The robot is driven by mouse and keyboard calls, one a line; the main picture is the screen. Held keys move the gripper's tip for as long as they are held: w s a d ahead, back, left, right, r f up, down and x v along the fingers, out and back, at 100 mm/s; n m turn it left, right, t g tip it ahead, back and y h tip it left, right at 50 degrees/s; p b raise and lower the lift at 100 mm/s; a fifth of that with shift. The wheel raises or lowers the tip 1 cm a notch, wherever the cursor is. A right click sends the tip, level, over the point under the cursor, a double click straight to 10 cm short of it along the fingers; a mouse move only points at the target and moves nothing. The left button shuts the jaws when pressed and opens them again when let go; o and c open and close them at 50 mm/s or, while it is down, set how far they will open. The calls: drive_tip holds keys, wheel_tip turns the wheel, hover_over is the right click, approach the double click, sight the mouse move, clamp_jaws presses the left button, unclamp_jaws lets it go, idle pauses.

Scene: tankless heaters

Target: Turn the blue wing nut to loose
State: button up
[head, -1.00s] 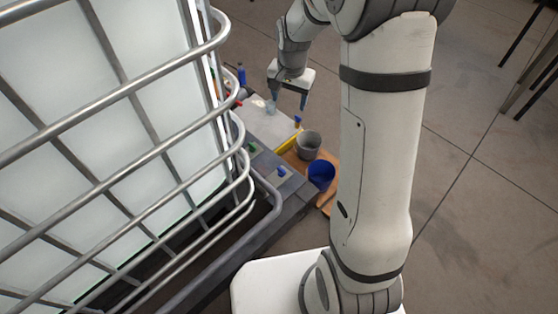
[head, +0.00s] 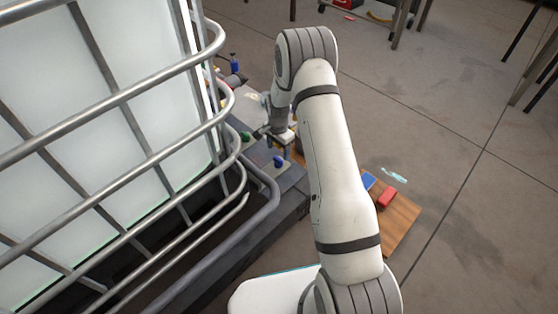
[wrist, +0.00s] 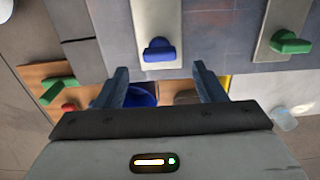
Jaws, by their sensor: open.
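The blue wing nut (wrist: 158,50) sits on a pale plate (wrist: 150,15) at the top middle of the wrist view. It lies just past my fingertips and roughly between their lines, with its wing lying crosswise. My gripper (wrist: 160,68) is open and empty, with a finger on each side and a gap to the nut. In the head view the blue wing nut (head: 279,162) is on the grey bench beside the tank cage, and my gripper (head: 274,142) hangs just beyond it. Whether the fingers touch anything there is too small to tell.
A green wing nut (wrist: 290,42) on its own plate is to the right. A green piece (wrist: 60,90) and a red one (wrist: 68,107) lie left. A blue bucket (wrist: 142,92) shows behind the fingers. The metal cage (head: 150,75) stands close left of the bench.

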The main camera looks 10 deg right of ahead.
sight(278, 159)
wheel_tip(278, 159, down, 6)
drive_tip(key=shift+r+b, duration=0.2)
drive_tip(key=shift+b, duration=0.75)
drive_tip(key=shift+c, duration=0.4)
drive_tip(key=c, duration=0.9)
